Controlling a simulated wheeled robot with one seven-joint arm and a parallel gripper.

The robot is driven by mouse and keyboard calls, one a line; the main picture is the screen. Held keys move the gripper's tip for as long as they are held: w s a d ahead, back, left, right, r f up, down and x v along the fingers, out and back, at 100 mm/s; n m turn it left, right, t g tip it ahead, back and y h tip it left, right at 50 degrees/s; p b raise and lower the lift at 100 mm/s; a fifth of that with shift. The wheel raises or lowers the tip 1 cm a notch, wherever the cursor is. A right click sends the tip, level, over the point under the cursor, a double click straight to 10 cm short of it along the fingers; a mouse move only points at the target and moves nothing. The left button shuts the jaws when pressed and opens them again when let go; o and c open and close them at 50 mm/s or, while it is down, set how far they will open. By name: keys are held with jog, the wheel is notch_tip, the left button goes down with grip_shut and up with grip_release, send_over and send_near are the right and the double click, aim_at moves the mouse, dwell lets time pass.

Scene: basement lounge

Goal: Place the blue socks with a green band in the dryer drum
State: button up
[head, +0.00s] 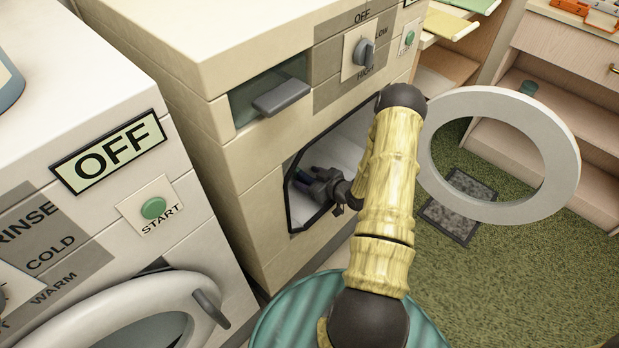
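The dryer (240,175) is the beige machine in the middle, with its front opening uncovered. The pale drum (345,148) shows inside the dark-edged opening. The ring-shaped dryer door (565,175) is swung open to the right. My gripper (308,181) reaches in at the lower left of the opening, partly in shadow. Small dark bluish shapes show at its tip; I cannot tell whether they are fingers or cloth. I cannot make out the blue socks or a green band. Whether the gripper is open or shut is unclear.
A white washer (95,150) stands at the left, with its round door (185,290) at the bottom. A handle (281,96) and a knob (364,52) stick out from the dryer front. Wooden shelves (575,85) stand at the right. Green carpet (490,285) is open at lower right.

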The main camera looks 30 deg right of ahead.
jog(key=shift+r, duration=0.15)
jog(key=shift+s+d+r, duration=0.1)
jog(key=shift+s+r, duration=0.05)
jog(key=p+v, duration=0.2)
jog(key=v, duration=0.9)
jog(key=shift+s+d+r, duration=0.1)
jog(key=shift+s, duration=0.05)
jog(key=shift+s, duration=0.1)
